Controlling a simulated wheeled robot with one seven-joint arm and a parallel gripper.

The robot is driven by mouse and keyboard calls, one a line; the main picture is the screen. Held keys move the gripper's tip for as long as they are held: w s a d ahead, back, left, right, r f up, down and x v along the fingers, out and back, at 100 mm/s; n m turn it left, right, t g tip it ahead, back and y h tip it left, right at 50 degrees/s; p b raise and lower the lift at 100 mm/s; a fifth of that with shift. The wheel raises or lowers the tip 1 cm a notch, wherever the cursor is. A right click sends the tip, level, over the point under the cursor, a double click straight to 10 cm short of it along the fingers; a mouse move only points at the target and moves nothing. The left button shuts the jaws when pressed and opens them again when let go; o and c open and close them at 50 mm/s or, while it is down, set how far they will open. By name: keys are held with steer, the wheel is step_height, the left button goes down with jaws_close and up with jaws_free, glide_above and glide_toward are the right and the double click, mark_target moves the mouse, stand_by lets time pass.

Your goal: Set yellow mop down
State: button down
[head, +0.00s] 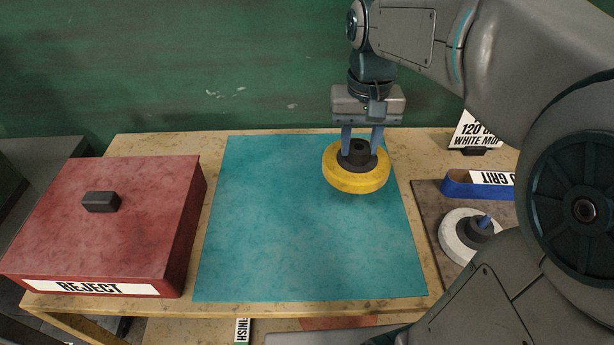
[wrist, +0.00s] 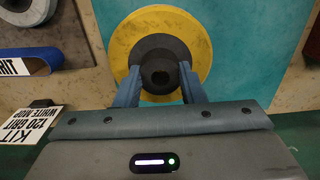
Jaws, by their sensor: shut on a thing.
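The yellow mop (head: 352,178) is a round yellow pad with a dark grey hub, over the back right part of the teal mat (head: 290,235). My gripper (head: 362,144) points down and is shut on the mop's dark hub, one blue finger on each side. In the wrist view the yellow mop (wrist: 196,40) lies between the fingertips (wrist: 160,80), with its hub facing the camera. I cannot tell for sure whether the pad touches the mat or hangs a little above it.
A red box labelled REJECT (head: 120,215) stands left of the mat. On the right, a dark board (head: 435,215) holds a white mop (head: 458,240) and a blue belt (head: 470,191). A "120 grit white mop" card (head: 478,130) stands behind it. Most of the mat is clear.

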steer(key=shift+w+a+f, duration=0.25)
steer(key=shift+a+f, duration=1.3)
steer(key=shift+f, duration=0.05)
steer(key=shift+w+a+f, duration=0.2)
steer(key=shift+a+f, duration=1.3)
steer(key=shift+f, duration=0.1)
steer(key=shift+w+a+f, duration=0.25)
steer(key=shift+a+f, duration=1.3)
steer(key=shift+f, duration=0.05)
steer(key=shift+f, duration=0.25)
steer(key=c, duration=0.9)
jaws_free()
steer(key=shift+r, duration=0.1)
steer(key=shift+c, duration=0.2)
steer(key=shift+r, duration=0.15)
